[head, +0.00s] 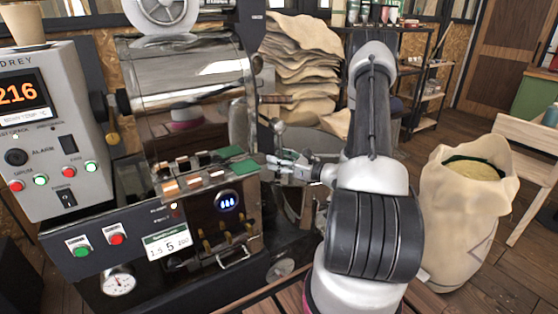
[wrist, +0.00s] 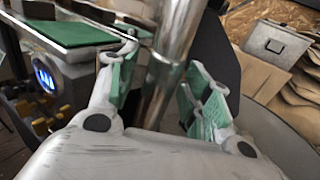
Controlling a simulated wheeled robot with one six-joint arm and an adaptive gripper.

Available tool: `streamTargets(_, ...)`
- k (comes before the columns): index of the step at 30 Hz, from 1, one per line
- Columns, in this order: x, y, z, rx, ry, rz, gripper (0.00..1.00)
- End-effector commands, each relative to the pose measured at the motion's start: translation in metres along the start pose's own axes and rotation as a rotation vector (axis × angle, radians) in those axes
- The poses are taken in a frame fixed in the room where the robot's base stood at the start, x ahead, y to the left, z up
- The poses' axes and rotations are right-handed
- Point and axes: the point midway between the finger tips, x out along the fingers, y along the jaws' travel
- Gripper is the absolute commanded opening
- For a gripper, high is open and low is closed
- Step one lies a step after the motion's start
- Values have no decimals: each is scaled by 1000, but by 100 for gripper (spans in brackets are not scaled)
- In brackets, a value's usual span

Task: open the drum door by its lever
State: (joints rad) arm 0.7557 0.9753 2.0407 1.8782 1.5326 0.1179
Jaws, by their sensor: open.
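The roaster's shiny metal drum (head: 195,95) is in the middle left of the head view. My gripper (head: 283,168) is at the machine's right front corner, below a small round metal knob (head: 279,127), which may belong to the lever. In the wrist view my gripper (wrist: 160,82) is open, with green pads on both fingers. A shiny metal rod or tube (wrist: 172,50) stands tilted between the fingers, with gaps on both sides. I cannot tell whether it is the door lever, or how far beyond the fingertips it lies. The drum door is not clearly visible.
The roaster's front panel (head: 150,235) has buttons and a gauge. Folded sacks (head: 300,60) are stacked behind. An open sack of beans (head: 465,215) stands at the right, with some bare floor around it.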

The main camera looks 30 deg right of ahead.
Motion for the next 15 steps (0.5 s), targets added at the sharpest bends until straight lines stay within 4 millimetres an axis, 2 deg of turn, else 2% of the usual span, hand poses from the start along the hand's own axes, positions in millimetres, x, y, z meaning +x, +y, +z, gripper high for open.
streamTargets(5,0,0,0,0,0,0,49)
streamTargets(13,0,0,0,0,0,0,2)
streamTargets(15,0,0,0,0,0,0,0)
